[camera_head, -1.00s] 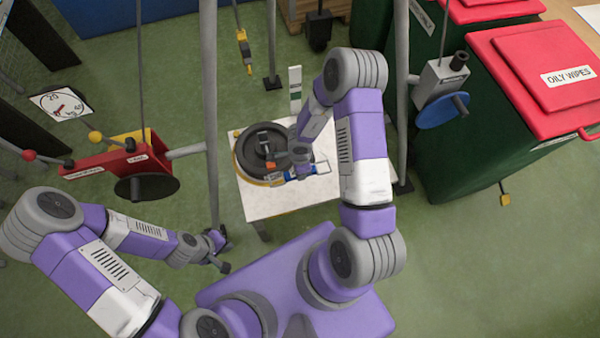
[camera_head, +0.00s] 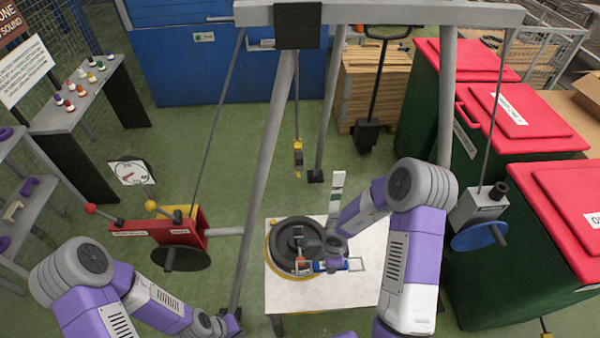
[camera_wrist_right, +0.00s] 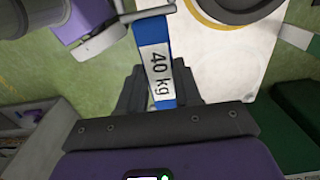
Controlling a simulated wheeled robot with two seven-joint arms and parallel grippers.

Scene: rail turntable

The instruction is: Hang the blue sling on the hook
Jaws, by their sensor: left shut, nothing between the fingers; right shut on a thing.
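The blue sling (camera_head: 321,267), a blue strap with a white label, is at the table's round dark weight (camera_head: 285,238). In the right wrist view the sling (camera_wrist_right: 153,30) reads "40 kg" and runs between the fingers of my right gripper (camera_wrist_right: 160,88), which is shut on it. In the head view my right gripper (camera_head: 335,251) is over the sling and partly hides it. A yellow hook (camera_head: 298,155) hangs on a line behind the table, apart from the sling. My left gripper (camera_head: 232,325) is shut and empty, low beside the frame leg.
The white table (camera_head: 290,291) stands under a grey frame (camera_head: 400,13). A red winch (camera_head: 185,228) is left and a blue crank wheel (camera_head: 478,237) right. Green bins with red lids (camera_head: 520,110) line the right side. Green floor is open behind the table.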

